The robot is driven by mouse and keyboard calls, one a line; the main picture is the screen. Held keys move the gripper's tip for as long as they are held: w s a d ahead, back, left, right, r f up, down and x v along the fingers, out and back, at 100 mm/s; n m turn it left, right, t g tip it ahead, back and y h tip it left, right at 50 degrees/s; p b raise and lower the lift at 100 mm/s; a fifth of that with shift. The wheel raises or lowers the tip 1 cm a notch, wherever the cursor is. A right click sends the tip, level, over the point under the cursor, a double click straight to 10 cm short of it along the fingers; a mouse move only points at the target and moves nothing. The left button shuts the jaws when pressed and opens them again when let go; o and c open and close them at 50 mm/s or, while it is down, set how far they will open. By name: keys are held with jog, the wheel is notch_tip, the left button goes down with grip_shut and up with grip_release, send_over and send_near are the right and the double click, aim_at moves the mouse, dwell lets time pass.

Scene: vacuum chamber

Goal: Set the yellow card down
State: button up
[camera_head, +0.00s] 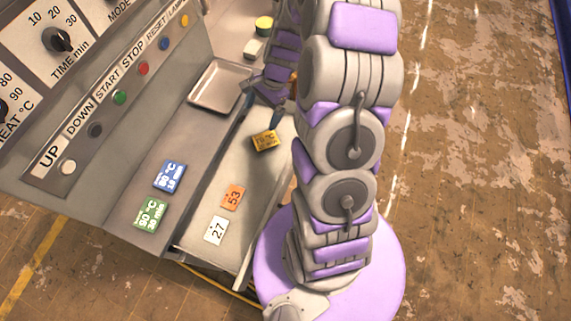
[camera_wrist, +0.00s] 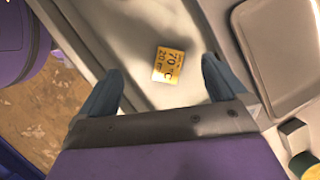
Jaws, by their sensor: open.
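The yellow card (camera_head: 265,140), printed 70 °C and 20 min, appears to lie flat on the pale lower ledge (camera_head: 212,188) of the machine. In the wrist view the card (camera_wrist: 168,65) shows its face between the two fingertips, with a clear gap on either side. My gripper (camera_wrist: 160,68) is open, with nothing between its blue-grey fingers touching the card. In the head view the dark fingers of my gripper (camera_head: 262,112) are just above and behind the card, partly hidden by my arm.
An orange card 53 (camera_head: 233,197) and a white card 27 (camera_head: 215,230) lie nearer on the ledge. A blue card (camera_head: 170,176) and a green card (camera_head: 150,214) lie on the upper panel. An empty metal tray (camera_head: 220,85) sits behind. The ledge around the yellow card is clear.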

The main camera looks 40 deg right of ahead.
jog(key=s+a+r+n+g+h, duration=0.1)
jog(key=s+a+r+n, duration=0.5)
jog(key=s+r, duration=0.3)
jog(key=s+a+r+n+g+h, duration=0.1)
jog(key=s+a+r+n+h, duration=0.1)
jog(key=s+a+r+n, duration=0.45)
jog(key=s+r+n, duration=0.1)
jog(key=s+r, duration=0.1)
jog(key=s, duration=0.4)
jog(key=s+d+r+n+h, duration=0.1)
jog(key=s+r+n, duration=0.1)
jog(key=s, duration=0.4)
jog(key=shift+s+d, duration=0.3)
